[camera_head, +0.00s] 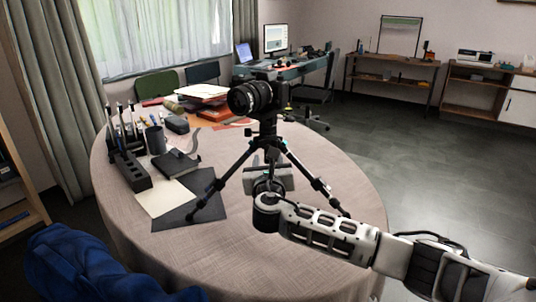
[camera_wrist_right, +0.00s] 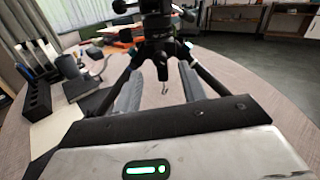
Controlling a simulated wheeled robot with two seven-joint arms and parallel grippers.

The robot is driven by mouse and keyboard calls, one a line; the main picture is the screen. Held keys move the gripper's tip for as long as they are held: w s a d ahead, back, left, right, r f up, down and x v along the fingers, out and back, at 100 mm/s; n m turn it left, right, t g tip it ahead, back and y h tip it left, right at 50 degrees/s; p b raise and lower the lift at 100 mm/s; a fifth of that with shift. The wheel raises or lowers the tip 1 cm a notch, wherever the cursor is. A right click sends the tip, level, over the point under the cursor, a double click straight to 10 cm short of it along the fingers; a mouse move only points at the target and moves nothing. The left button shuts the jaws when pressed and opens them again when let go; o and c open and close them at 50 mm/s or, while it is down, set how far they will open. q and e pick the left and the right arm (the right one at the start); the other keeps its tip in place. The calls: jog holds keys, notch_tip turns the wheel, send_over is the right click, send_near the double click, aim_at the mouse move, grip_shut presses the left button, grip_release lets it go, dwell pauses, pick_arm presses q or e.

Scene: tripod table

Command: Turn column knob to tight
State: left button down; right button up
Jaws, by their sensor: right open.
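A black camera (camera_head: 257,97) sits on a dark tripod (camera_head: 270,147) standing on the round cloth-covered table (camera_head: 225,255). My right gripper (camera_head: 268,180) reaches in low at the near side of the tripod. In the right wrist view, its two grey fingers (camera_wrist_right: 160,85) are apart, with the lower end of the tripod's centre column (camera_wrist_right: 162,62) and a small hook showing between them. No contact with the column is clear. Small dark knobs (camera_wrist_right: 188,14) show near the tripod head, but I cannot tell which is the column knob or how tight it is. My left gripper is out of view.
Tripod legs (camera_head: 207,196) spread on both sides of my right gripper. A black organizer (camera_head: 133,170), a pen cup (camera_head: 155,140), a notebook (camera_head: 175,163) and papers (camera_head: 162,198) lie left. The front tablecloth is clear.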

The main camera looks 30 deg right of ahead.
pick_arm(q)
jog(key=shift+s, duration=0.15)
pick_arm(e)
jog(key=x, duration=0.4)
jog(key=shift+w+d, duration=0.2)
jog(key=shift+w, duration=0.15)
grip_shut()
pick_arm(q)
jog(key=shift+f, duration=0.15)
